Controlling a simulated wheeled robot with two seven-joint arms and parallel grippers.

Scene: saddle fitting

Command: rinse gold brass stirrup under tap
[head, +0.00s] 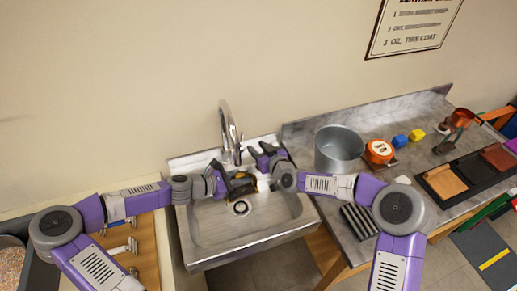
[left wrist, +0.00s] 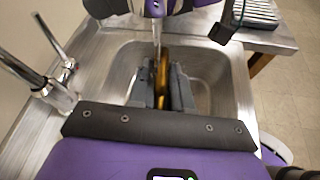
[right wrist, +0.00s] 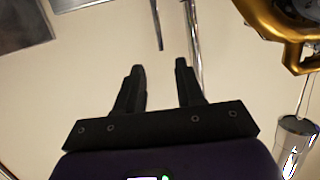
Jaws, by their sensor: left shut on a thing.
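The gold brass stirrup (left wrist: 161,74) is between the fingers of my left gripper (left wrist: 160,92), which is shut on it above the sink basin. It also shows at the upper right of the right wrist view (right wrist: 280,35). In the head view the arms partly hide it, and my left gripper (head: 243,186) is over the basin. The chrome tap (head: 229,128) rises at the sink's back. In the left wrist view a thin pale vertical streak, which looks like water, comes down at the stirrup. My right gripper (right wrist: 160,80) is open and empty, close to the tap.
The steel sink (head: 205,238) has a drain in its floor.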

